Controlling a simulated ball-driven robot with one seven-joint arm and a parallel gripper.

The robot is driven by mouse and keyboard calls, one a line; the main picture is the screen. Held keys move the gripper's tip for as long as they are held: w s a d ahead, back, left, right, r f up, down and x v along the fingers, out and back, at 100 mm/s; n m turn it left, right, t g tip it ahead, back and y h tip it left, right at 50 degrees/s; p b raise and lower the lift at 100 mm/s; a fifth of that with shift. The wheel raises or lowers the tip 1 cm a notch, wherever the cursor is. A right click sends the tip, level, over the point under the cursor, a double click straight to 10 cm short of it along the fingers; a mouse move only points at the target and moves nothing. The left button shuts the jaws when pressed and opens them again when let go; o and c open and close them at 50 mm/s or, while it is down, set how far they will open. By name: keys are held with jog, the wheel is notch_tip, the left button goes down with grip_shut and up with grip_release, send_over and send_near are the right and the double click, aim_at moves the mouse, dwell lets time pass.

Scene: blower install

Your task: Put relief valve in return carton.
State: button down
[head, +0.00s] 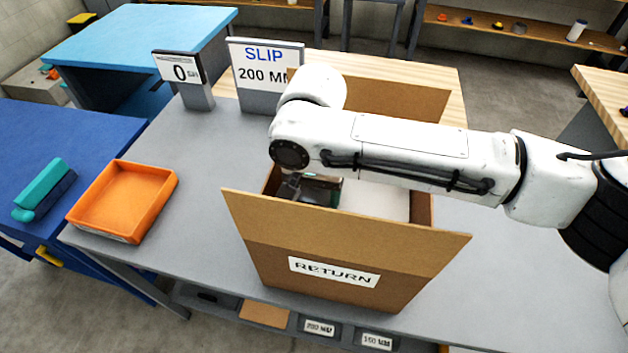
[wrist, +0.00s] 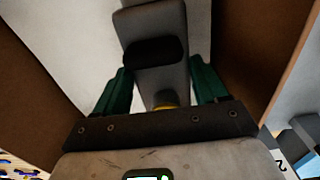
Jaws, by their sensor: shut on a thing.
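The relief valve (wrist: 158,25) looks like a grey block with a dark band and a small yellow part in the wrist view. My gripper (wrist: 160,68) has its two green fingers shut on either side of it. In the head view my gripper (head: 318,186) is inside the mouth of the open return carton (head: 345,296), below the rim. The valve cannot be made out clearly there. Brown carton walls (wrist: 252,45) and a pale surface surround the valve in the wrist view. I cannot tell whether the valve touches the carton's bottom.
The carton stands on a grey bench (head: 205,215) with flaps spread. An orange tray (head: 125,195), empty, lies at left, near a teal object (head: 42,188) on a blue table. A "SLIP 200 MM" sign (head: 262,78) and a "0" display (head: 181,70) stand behind.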

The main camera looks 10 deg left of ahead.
jog(key=shift+f, duration=0.15)
jog(key=shift+c, duration=0.3)
grip_release()
jog(key=shift+f, duration=0.1)
notch_tip(320, 180, up, 12)
jog(key=b, duration=0.1)
jog(key=shift+b, duration=0.3)
